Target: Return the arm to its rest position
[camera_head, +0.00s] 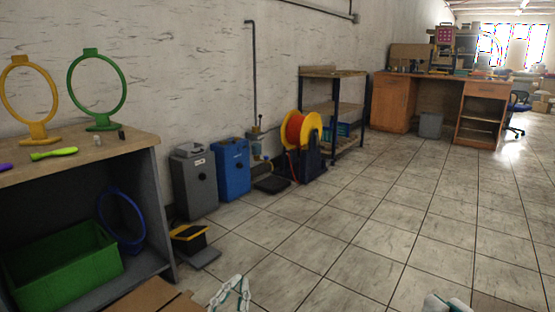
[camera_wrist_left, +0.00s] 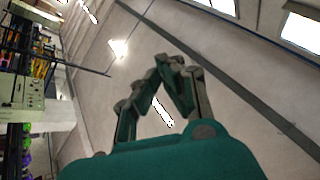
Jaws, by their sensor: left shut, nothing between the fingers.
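My left gripper (camera_head: 231,292) shows at the bottom edge of the head view, left of centre, above the tiled floor. In the left wrist view its two teal and grey fingers (camera_wrist_left: 174,63) come together at the tips, shut with nothing between them. My right gripper (camera_head: 446,302) shows only as a small pale and teal piece at the bottom edge of the head view. Whether it is open or shut cannot be seen.
A workbench (camera_head: 138,140) at left bears a yellow ring stand (camera_head: 38,131) and a green one (camera_head: 102,122). A green crate (camera_head: 65,270) sits below. A cardboard box (camera_head: 150,297) is near my left gripper. The tiled floor (camera_head: 350,230) is mostly clear.

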